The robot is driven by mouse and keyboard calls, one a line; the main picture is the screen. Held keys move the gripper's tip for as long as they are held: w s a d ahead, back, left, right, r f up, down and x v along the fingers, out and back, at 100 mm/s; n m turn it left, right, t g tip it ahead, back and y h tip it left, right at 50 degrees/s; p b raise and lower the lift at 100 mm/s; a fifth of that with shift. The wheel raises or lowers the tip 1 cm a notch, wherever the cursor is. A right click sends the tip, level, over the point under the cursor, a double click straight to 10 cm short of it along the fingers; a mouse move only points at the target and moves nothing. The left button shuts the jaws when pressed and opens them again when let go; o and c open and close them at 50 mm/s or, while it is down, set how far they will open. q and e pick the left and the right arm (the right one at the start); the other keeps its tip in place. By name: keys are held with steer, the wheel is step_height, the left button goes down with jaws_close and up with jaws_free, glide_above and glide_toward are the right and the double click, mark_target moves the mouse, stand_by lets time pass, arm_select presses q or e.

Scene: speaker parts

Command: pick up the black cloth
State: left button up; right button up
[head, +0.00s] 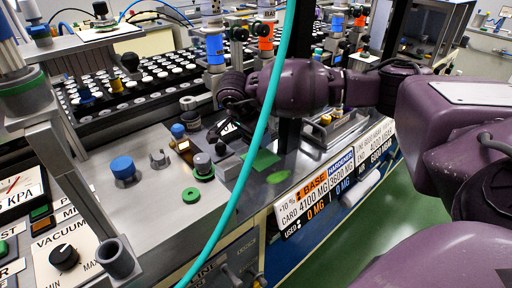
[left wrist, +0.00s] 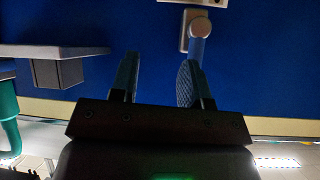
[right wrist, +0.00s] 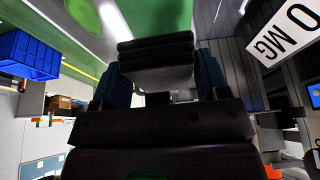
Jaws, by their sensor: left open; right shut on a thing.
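My right gripper (right wrist: 160,78) is shut on a dark, layered thing (right wrist: 156,48) that fills the gap between its fingers. This looks like the black cloth, but the view is too dark to be sure. In the head view my right arm reaches in from the right, and its dark wrist (head: 236,92) is over the bench; what it holds cannot be made out there. My left gripper (left wrist: 158,78) is open and empty in the left wrist view, facing a blue surface. It is not seen in the head view.
A teal hose (head: 262,125) hangs across the middle of the head view. A blue-capped knob (head: 123,168) and a green ring (head: 191,195) are on the metal bench top (head: 150,205). Racks with white caps (head: 105,85) stand behind. A blue crate (right wrist: 27,55) shows in the right wrist view.

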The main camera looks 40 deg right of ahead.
step_height(320, 180, up, 14)
steer(key=p, duration=0.1)
steer(key=shift+f, duration=0.2)
steer(key=o, duration=0.3)
steer(key=c, duration=0.4)
stand_by(0.5)
steer(key=shift+s+f, duration=0.1)
